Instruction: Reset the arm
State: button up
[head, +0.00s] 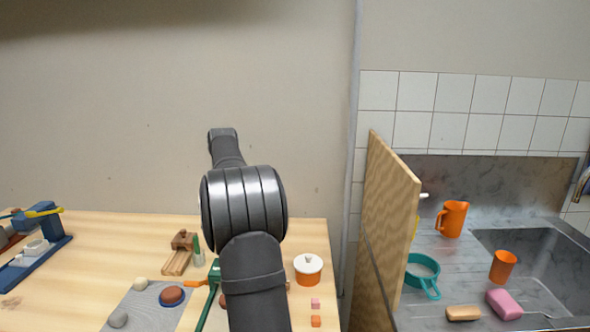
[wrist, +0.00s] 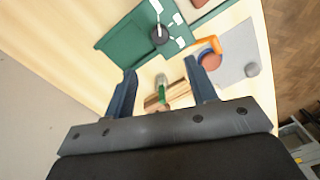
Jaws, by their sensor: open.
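My gripper (wrist: 160,74) shows in the wrist view with its two dark blue fingers spread apart, open. Nothing is held between them. Beyond and below the fingers lie a wooden block piece (wrist: 178,88) and a small green-and-white item (wrist: 162,88), apart from the fingertips as far as I can tell. In the head view my dark arm rises in front of the wooden table (head: 95,232) and bends away toward the wall. My gripper's fingers cannot be made out there.
A green board (wrist: 124,42) lies on the table. A grey mat (head: 143,307) holds clay lumps and a reddish-brown round piece (head: 172,296). A white-lidded orange pot (head: 308,268) stands right of my arm. A wooden partition (head: 388,220) separates the table from the sink (head: 530,250).

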notch_tip(320, 180, down, 12)
jog(key=shift+s+a+f, duration=0.1)
jog(key=shift+s+f, duration=0.05)
jog(key=shift+f, duration=0.1)
dwell(0.4)
notch_tip(320, 180, up, 18)
jog(key=f, duration=0.1)
notch_tip(320, 180, down, 17)
jog(key=shift+f, duration=0.2)
jog(key=shift+r+m, duration=0.2)
jog(key=shift+m, duration=0.3)
jog(key=m, duration=0.3)
jog(key=shift+m, duration=0.4)
jog(key=m, duration=0.6)
jog(key=shift+m, duration=0.4)
jog(key=shift+r, duration=1)
